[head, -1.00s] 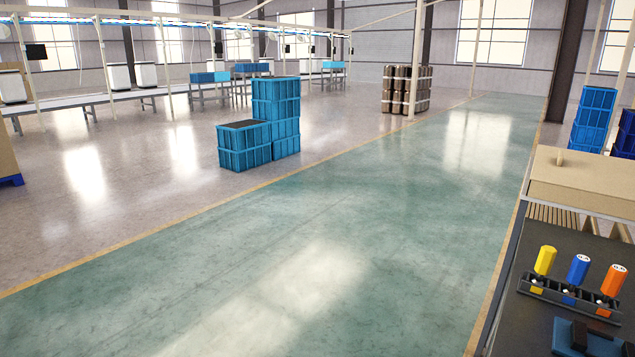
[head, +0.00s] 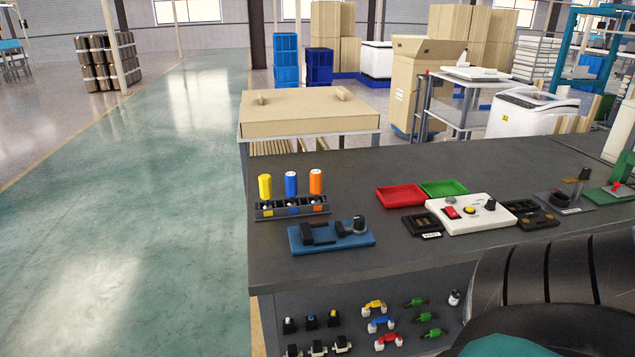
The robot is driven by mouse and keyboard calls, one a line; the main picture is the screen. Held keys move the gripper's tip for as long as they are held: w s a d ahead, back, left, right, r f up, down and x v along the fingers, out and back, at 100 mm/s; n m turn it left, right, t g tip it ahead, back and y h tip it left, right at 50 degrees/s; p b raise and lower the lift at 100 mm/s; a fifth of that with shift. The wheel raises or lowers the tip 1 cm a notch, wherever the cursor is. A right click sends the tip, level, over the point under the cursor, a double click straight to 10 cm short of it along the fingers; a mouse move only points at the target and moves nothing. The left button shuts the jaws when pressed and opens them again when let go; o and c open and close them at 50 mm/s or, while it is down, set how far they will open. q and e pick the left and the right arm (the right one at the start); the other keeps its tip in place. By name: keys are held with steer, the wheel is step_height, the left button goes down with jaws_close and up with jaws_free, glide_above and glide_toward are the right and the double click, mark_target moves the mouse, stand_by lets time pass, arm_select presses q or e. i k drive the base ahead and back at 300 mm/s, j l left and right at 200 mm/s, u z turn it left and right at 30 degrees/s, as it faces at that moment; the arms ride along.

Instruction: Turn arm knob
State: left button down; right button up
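A white control panel (head: 472,220) lies on the dark workbench (head: 380,258), right of the middle of the head view. It carries a red rocker switch (head: 451,212), a yellow button (head: 469,210) and a small black knob (head: 490,204) at its right end. I cannot read which way the knob points. A blue fixture (head: 331,236) with black blocks and a dark upright cylinder sits on the bench to the left. Neither of my grippers shows in the head view. Nothing is seen touching the panel.
Red (head: 400,195) and green (head: 444,189) trays lie behind the panel. A rack (head: 292,207) with yellow, blue and orange handles stands left. Dark fixtures (head: 533,216) sit right of the panel. A cardboard box (head: 306,111) is behind the bench. The green aisle floor (head: 130,200) is clear.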

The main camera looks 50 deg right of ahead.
mark_target(585, 173)
steer(key=z, duration=3.05)
steer(key=i+l+u, duration=0.15)
steer(key=u, duration=0.7)
steer(key=i+l+u, duration=0.2)
steer(key=l+u, duration=0.15)
steer(key=l, duration=0.2)
steer(key=i+l+u, duration=0.2)
steer(key=l, duration=0.5)
steer(key=i+l+u, duration=0.15)
steer(key=l, duration=0.35)
